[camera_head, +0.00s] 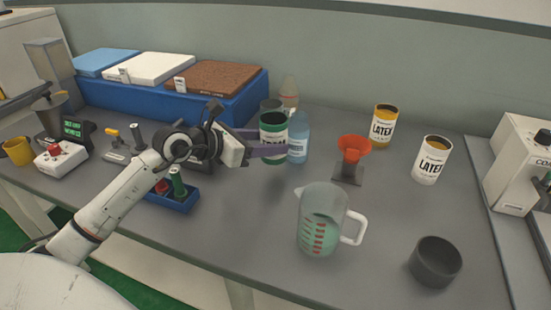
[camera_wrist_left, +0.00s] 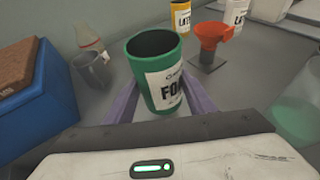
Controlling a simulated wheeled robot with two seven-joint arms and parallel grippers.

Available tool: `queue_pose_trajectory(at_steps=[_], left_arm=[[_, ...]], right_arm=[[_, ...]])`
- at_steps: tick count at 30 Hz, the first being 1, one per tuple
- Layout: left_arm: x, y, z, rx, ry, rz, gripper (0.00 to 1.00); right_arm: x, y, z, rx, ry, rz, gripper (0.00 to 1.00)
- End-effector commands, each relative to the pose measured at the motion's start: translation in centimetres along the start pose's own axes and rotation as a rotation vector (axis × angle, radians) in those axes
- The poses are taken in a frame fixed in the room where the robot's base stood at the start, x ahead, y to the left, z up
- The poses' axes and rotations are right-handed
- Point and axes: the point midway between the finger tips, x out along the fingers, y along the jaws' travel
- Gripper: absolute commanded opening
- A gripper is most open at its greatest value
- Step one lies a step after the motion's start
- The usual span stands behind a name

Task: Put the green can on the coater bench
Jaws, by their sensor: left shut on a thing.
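The green can (camera_head: 273,136), open-topped with a white label, is held upright between the purple fingers of my left gripper (camera_head: 272,146). It also shows large in the left wrist view (camera_wrist_left: 150,75), with a finger on each side. It appears to be a little above the grey table. The coater bench (camera_head: 507,250) is at the right edge of the head view, with a white coater machine (camera_head: 515,165) on it, partly cut off. My left gripper is well to the left of that bench. My right gripper is not in view.
Between can and coater bench stand an orange funnel on a stand (camera_head: 353,155), a pitcher (camera_head: 322,220), two latex cans (camera_head: 383,127) (camera_head: 432,160) and a dark bowl (camera_head: 435,262). A clear bottle (camera_head: 299,138) is close behind the can. A blue crate (camera_head: 235,108) is back left.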

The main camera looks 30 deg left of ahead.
Motion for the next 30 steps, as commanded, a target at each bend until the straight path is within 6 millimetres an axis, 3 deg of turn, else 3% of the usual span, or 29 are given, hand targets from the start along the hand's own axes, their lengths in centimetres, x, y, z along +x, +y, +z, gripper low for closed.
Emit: queue_pose_trajectory(at_steps=[9,22,23,26,30], left_arm=[[1.7,0.0,-4.2,-0.001,0.001,0.0,0.12],[2.0,0.0,-4.8,0.001,0.0,0.0,0.12],[2.0,0.0,-4.9,0.0,0.002,-0.001,0.52],[1.9,0.0,-4.8,0.0,0.002,-0.001,0.68],[1.9,0.0,-4.8,0.001,0.002,-0.001,0.69]], right_arm=[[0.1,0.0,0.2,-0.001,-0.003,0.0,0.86],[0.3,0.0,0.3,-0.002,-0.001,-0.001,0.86],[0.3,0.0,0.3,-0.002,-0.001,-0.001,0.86],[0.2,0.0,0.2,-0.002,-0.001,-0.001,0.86],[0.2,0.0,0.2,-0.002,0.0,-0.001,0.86]])
